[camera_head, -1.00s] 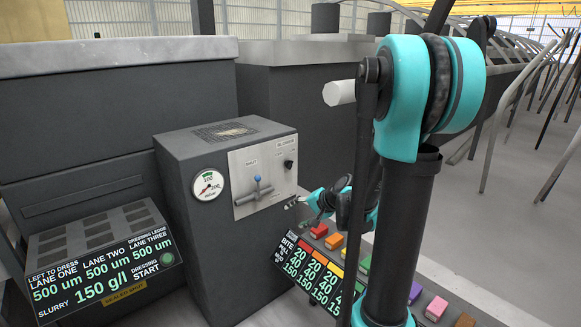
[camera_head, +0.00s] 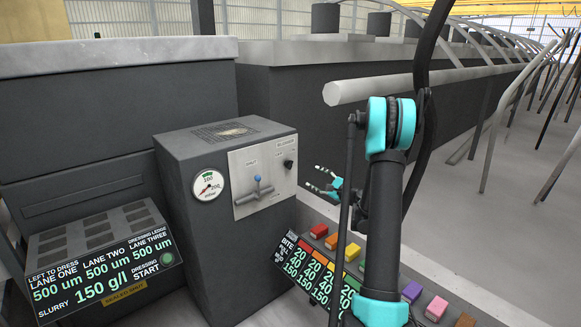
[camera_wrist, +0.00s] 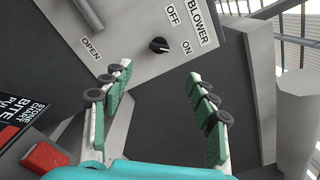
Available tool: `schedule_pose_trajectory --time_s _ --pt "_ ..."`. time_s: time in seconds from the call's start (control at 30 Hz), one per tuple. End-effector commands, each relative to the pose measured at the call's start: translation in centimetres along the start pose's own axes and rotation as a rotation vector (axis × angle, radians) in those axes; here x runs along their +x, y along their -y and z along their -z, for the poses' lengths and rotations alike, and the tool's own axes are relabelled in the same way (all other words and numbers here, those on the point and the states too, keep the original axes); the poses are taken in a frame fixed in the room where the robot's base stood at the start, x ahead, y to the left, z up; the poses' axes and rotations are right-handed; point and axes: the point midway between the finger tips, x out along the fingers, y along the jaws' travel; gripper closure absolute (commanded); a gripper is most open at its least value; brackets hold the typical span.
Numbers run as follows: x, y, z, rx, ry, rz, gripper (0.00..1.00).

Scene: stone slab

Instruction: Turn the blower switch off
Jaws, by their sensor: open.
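The blower switch (camera_head: 288,164) is a small black knob at the upper right of the pale panel (camera_head: 240,208) on the dark cabinet. In the wrist view, the knob (camera_wrist: 159,45) sits near the OFF and ON labels, and its white mark appears to face the ON side. My gripper (camera_head: 315,180) is open and empty, to the right of the panel and slightly lower than the knob. In the wrist view, my gripper's two green-padded fingers (camera_wrist: 159,72) are spread apart, with the knob ahead between their lines. They appear apart from the knob.
A blue-tipped lever (camera_head: 257,182) stands on the same panel, left of the knob. A round gauge (camera_head: 208,185) is farther left. Coloured blocks (camera_head: 331,242) and a lit display (camera_head: 312,270) lie below my gripper. A pale horizontal pipe (camera_head: 350,91) is above.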

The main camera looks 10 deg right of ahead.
Motion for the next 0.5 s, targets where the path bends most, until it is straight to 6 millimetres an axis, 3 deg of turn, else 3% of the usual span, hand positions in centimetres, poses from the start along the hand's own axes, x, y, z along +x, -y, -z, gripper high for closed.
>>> schedule_pose_trajectory --time_s 0.5 --pt "9.6 -0.1 -0.1 -0.003 0.002 -0.004 0.42"
